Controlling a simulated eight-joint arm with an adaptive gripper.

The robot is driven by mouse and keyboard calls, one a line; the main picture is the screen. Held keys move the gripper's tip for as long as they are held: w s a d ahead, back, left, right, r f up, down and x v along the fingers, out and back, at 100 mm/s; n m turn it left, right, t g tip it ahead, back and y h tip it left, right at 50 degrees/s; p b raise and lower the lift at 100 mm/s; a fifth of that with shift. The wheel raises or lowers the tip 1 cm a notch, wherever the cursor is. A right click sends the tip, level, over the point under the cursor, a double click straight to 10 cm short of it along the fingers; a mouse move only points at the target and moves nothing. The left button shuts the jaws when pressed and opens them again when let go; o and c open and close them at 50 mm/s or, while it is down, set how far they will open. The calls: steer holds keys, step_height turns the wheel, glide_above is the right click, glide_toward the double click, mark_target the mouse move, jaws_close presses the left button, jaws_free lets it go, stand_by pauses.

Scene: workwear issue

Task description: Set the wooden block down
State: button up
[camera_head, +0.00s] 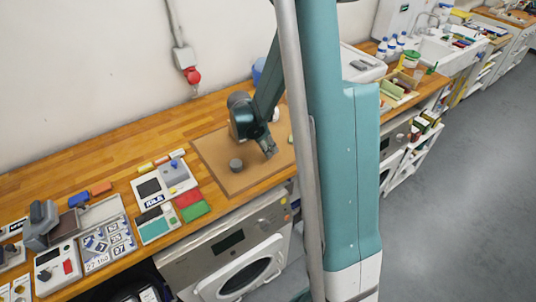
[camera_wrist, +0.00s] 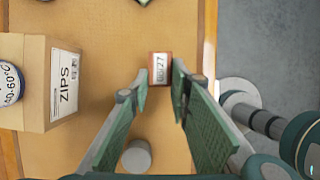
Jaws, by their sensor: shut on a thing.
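The wooden block (camera_wrist: 160,68) is small and reddish-brown with a white label reading 27. In the wrist view it sits between the fingertips of my gripper (camera_wrist: 159,80), which is shut on it. In the head view my gripper (camera_head: 268,150) points down over the brown board (camera_head: 210,150) on the wooden counter. I cannot make out the block there. The board (camera_wrist: 105,150) also fills most of the wrist view. I cannot tell whether the block touches the board or hangs just above it.
A grey cylinder (camera_wrist: 136,156) stands on the board near my gripper. A cardboard box (camera_wrist: 38,80) marked ZIPS is at the left, with a round tin (camera_wrist: 10,83) on it. The counter edge and grey floor lie at the right. Free board surrounds the block.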

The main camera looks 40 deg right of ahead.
steer(key=shift+f, duration=1.75)
steer(key=shift+f, duration=0.2)
steer(key=o, duration=0.7)
steer(key=shift+o, duration=0.2)
steer(key=shift+r, duration=0.25)
steer(key=v, duration=1.2)
